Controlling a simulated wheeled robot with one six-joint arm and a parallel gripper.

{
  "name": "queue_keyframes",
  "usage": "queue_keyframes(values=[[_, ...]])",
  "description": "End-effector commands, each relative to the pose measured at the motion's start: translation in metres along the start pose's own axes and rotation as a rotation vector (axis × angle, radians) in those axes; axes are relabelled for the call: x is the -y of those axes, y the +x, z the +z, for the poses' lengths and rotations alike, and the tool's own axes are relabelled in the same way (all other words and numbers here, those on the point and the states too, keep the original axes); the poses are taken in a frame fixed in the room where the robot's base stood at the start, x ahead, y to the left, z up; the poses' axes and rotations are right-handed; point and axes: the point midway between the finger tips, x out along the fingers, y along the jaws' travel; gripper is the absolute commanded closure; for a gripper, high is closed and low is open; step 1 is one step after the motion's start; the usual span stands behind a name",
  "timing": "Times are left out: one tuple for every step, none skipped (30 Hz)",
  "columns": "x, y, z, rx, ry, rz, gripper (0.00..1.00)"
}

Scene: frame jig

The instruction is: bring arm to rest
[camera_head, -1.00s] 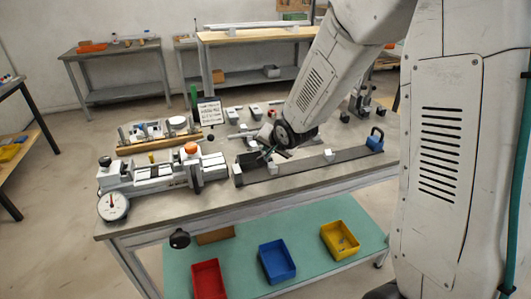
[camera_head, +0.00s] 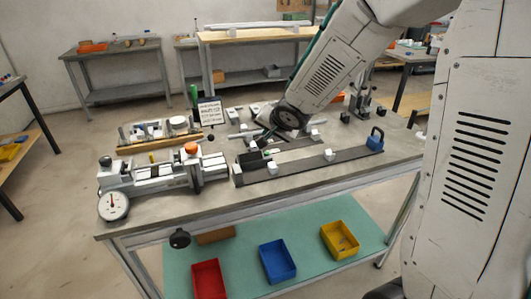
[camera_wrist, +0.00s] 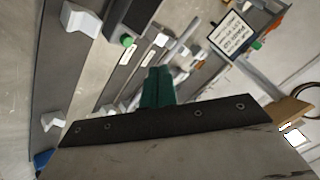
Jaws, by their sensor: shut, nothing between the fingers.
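My arm reaches down over the workbench (camera_head: 330,189) from the upper right in the head view. My gripper (camera_wrist: 157,88) shows in the wrist view as green fingers close together, with nothing between them. In the head view it is small and partly hidden by my arm, above the bench near the dark block at the left end of the long dark rail (camera_head: 310,166). I cannot tell its exact height above the bench.
A clamping fixture (camera_head: 150,174) with a round dial (camera_head: 113,206) stands at the bench's left. A sign (camera_head: 211,112) stands behind. A blue-handled block (camera_head: 376,140) sits at the rail's right end. Red (camera_head: 208,280), blue (camera_head: 277,260) and yellow (camera_head: 339,240) bins are on the lower shelf.

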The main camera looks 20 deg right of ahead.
Motion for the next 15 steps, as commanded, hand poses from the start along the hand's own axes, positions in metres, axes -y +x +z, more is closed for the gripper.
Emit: queue_keyframes(values=[[0.0027,-0.0034,-0.003,-0.003,-0.002,-0.001,1.0],[0.0035,-0.0047,-0.004,-0.004,-0.002,0.0,1.0],[0.0041,-0.006,-0.005,-0.005,-0.001,0.001,1.0],[0.0044,-0.0066,-0.0055,-0.005,-0.002,0.002,1.0],[0.0046,-0.007,-0.0059,-0.006,-0.001,0.003,1.0],[0.0047,-0.0073,-0.006,-0.006,-0.001,0.003,1.0],[0.0048,-0.0073,-0.0061,-0.006,-0.001,0.003,1.0],[0.0048,-0.0073,-0.006,-0.005,0.0,0.003,1.0],[0.0048,-0.0072,-0.006,-0.005,0.0,0.003,1.0],[0.0047,-0.0072,-0.0059,-0.005,0.0,0.003,1.0],[0.0047,-0.0072,-0.0059,-0.005,0.0,0.003,1.0],[0.0048,-0.0072,-0.0059,-0.005,0.0,0.003,1.0],[0.0047,-0.0071,-0.0059,-0.005,0.0,0.003,1.0],[0.0047,-0.0071,-0.0059,-0.005,0.0,0.003,1.0],[0.0047,-0.0071,-0.0059,-0.005,0.0,0.003,1.0]])
